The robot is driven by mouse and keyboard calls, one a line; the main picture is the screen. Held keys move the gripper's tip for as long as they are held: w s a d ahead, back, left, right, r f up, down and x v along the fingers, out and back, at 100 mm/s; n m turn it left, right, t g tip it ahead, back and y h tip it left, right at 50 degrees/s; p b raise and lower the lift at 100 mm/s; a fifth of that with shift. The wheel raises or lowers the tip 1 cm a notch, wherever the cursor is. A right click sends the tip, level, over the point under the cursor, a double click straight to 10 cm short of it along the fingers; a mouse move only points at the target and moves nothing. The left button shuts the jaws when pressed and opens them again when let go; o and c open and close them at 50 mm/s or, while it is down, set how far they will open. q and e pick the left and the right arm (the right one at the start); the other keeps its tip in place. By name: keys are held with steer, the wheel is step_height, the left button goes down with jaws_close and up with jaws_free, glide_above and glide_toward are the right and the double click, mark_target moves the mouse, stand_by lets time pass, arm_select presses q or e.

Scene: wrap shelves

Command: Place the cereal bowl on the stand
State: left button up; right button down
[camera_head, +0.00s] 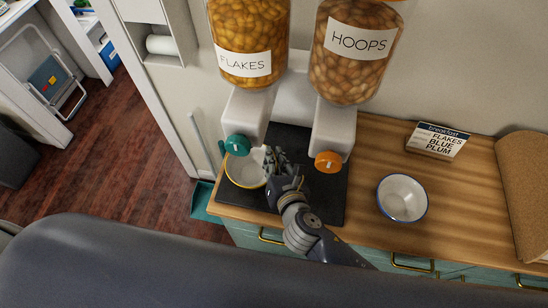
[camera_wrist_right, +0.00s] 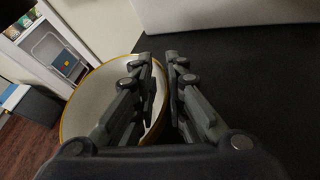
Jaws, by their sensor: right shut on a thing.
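The cereal bowl (camera_head: 243,171), white inside with a yellow rim, is below the flakes dispenser's green knob (camera_head: 237,145), at the left edge of the dark stand (camera_head: 318,187). My right gripper (camera_head: 272,162) is at the bowl's right side. In the right wrist view the fingers (camera_wrist_right: 163,68) straddle the near wall of the bowl (camera_wrist_right: 98,95), shut on it. I cannot tell whether the bowl's base touches the stand (camera_wrist_right: 255,75). My left gripper is not in view.
The flakes dispenser (camera_head: 247,35) and hoops dispenser (camera_head: 352,50) rise behind the stand. The hoops one has an orange knob (camera_head: 328,162). A blue-rimmed bowl (camera_head: 402,198) and a breakfast sign (camera_head: 437,141) stand on the wooden counter (camera_head: 470,220). The counter's left edge is close.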

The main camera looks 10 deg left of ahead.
steer(key=c, duration=1.6)
jaws_free()
steer(key=shift+f, duration=0.1)
steer(key=b+v, duration=0.1)
steer(key=v, duration=1.1)
